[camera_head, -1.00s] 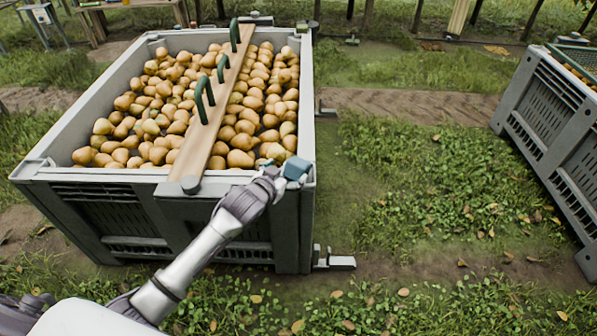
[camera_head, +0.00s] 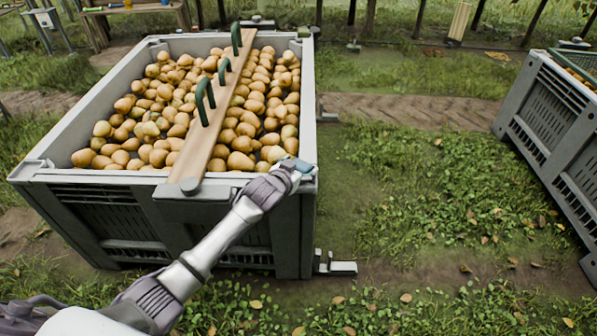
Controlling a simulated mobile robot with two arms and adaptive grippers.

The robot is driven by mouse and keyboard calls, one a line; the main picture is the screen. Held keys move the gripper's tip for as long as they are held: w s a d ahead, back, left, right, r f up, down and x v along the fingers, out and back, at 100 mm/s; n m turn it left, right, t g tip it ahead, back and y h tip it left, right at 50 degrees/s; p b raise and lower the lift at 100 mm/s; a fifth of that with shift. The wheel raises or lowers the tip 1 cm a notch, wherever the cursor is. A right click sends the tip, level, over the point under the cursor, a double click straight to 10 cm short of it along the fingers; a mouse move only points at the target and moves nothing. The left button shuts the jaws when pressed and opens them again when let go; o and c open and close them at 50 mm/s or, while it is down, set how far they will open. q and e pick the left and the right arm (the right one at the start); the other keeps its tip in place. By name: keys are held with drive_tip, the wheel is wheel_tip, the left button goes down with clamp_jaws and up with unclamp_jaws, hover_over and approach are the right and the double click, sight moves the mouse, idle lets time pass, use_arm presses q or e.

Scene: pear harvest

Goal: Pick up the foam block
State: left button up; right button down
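A small blue-grey block (camera_head: 296,162), which looks like the foam block, shows at the front right corner of the large grey bin (camera_head: 235,208). My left gripper (camera_head: 300,170) is at that corner, right against the block in the picture, and covers part of it. The fingers are too small and too hidden to show whether they are open or shut on it. I cannot tell whether the block rests on the rim or is held. My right gripper is out of view.
The bin is full of pears (camera_head: 150,125). A wooden board (camera_head: 212,120) with green handles lies across it. Another grey bin (camera_head: 550,125) stands at the right, with open grass (camera_head: 440,190) between. A wooden table (camera_head: 135,10) is at the back left.

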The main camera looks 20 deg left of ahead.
use_arm(q)
drive_tip(key=c, duration=0.7)
drive_tip(key=shift+r, duration=0.1)
